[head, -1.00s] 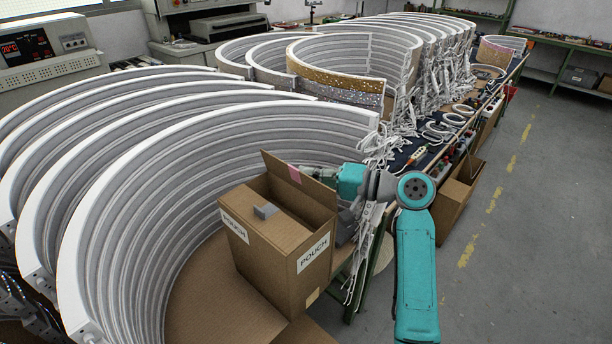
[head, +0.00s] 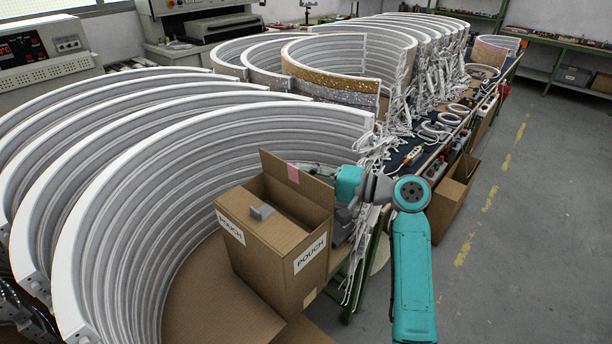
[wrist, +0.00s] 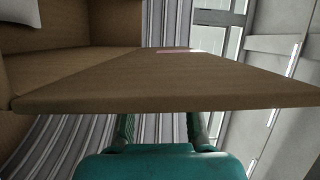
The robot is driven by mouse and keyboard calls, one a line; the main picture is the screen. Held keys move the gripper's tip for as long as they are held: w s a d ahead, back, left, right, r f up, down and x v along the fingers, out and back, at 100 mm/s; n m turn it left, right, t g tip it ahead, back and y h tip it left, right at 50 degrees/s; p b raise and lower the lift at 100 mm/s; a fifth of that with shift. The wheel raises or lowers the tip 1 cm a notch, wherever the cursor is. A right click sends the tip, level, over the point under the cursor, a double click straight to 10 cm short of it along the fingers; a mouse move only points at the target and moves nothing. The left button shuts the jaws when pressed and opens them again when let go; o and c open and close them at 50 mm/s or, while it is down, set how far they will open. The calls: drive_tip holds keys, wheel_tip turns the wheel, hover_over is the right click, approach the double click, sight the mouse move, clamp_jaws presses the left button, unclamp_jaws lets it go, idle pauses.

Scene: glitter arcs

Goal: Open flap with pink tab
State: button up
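The cardboard box (head: 258,258) with POUCH labels stands at the front of the bench in the head view. Its flap (head: 312,190) with the pink tab (head: 293,174) stands raised along the far side.
Large white curved frames (head: 215,160) crowd the left and back, close to the box. Cables (head: 385,140) hang at the bench edge beside my arm. An open carton (head: 455,195) is under the bench at the right. The floor (head: 540,220) at the right is clear.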

drive_tip(key=v, duration=1.2)
idle(0.3)
